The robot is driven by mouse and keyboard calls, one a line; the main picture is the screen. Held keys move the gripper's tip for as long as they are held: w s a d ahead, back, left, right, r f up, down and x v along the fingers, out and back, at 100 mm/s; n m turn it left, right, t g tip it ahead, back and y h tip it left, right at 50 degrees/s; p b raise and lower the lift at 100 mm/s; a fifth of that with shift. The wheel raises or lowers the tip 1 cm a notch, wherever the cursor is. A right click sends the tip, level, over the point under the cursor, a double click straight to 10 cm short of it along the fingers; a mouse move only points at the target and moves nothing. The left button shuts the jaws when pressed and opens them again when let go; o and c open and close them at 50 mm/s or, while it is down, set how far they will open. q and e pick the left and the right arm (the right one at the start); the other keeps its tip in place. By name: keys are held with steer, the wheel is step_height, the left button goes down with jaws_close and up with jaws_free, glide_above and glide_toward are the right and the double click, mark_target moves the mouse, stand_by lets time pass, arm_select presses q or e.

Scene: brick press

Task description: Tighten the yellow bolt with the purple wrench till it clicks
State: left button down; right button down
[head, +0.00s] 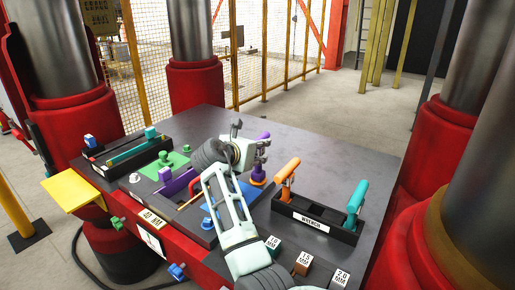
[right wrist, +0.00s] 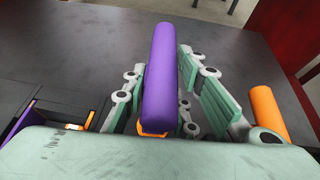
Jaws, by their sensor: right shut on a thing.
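The purple wrench (right wrist: 158,75) stands out between the fingers of my right gripper (right wrist: 170,95) in the right wrist view. A small orange part shows at its lower end. In the head view the wrench's purple end (head: 263,137) rises behind my right gripper (head: 258,150), and more purple shows below it, above the dark table. My right gripper is shut on the wrench. The yellow bolt cannot be made out; my right arm and gripper cover part of the middle of the table. My left gripper is not in view.
A black wrench rack (head: 313,224) holds an orange wrench (head: 287,172) and a teal wrench (head: 355,200) to the right. A green plate (head: 164,166) and a purple panel (head: 176,184) lie left. Several labelled blocks line the front edge. Red columns surround the table; its back right is clear.

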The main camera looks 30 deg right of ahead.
stand_by(0.5)
steer(key=shift+m+g, duration=0.3)
steer(key=shift+m, duration=0.1)
steer(key=shift+m+g+h, duration=0.6)
steer(key=shift+m+g, duration=0.3)
steer(key=shift+w+f+m+g+b, duration=0.1)
steer(key=shift+m+g+b, duration=0.6)
steer(key=shift+g, duration=0.2)
steer(key=shift+m+g+b, duration=0.3)
steer(key=shift+g+b, duration=0.1)
steer(key=shift+b, duration=0.05)
